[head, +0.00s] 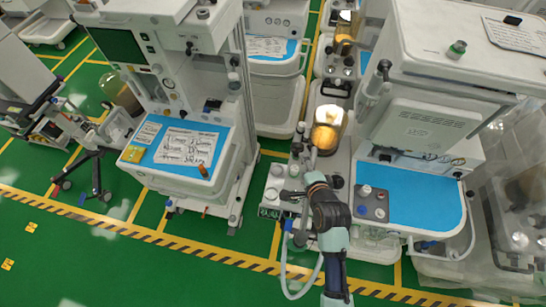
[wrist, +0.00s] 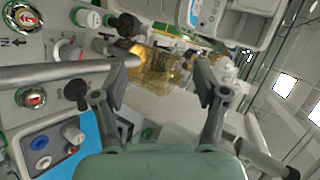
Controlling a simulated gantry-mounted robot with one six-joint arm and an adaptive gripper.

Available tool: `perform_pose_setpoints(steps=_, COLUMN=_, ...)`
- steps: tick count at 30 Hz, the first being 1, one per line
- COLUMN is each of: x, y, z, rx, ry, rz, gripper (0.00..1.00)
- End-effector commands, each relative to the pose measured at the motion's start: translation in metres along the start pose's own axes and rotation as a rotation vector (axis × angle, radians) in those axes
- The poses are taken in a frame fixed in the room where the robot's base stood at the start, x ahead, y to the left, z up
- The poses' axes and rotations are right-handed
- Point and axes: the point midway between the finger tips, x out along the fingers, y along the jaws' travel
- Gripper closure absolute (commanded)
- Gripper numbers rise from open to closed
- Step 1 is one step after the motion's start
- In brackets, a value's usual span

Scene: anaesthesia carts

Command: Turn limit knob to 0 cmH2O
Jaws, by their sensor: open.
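My gripper (head: 294,215) is over the grey breathing unit (head: 272,205) of the middle machine in the head view. In the wrist view my gripper (wrist: 160,78) is open, its two fingers wide apart with nothing between the tips. A black ribbed knob (wrist: 126,25) stands on the panel up and left of the fingertips. A green-and-white knob (wrist: 88,18) is left of it. A small black knob (wrist: 75,90) is near the left finger. I cannot tell which of these is the limit knob, and no scale is readable.
A metal bar (wrist: 55,74) crosses the left of the wrist view. Round gauges (wrist: 30,98) sit on the panel. An amber canister (head: 326,130) stands behind the unit. A blue-topped worktop (head: 425,200) is to the right. Green floor is open at front left.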

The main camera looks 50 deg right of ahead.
Motion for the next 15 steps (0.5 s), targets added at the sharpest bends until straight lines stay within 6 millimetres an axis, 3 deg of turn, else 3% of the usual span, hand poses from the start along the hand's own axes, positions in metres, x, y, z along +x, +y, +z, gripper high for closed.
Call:
perform_pose_setpoints(steps=3, x=-0.010, y=-0.021, z=0.020, rx=-0.099, ry=-0.033, rz=-0.010, gripper=0.28)
perform_pose_setpoints(steps=15, x=-0.044, y=-0.073, z=0.084, rx=-0.419, ry=-0.130, rz=-0.052, gripper=0.28)
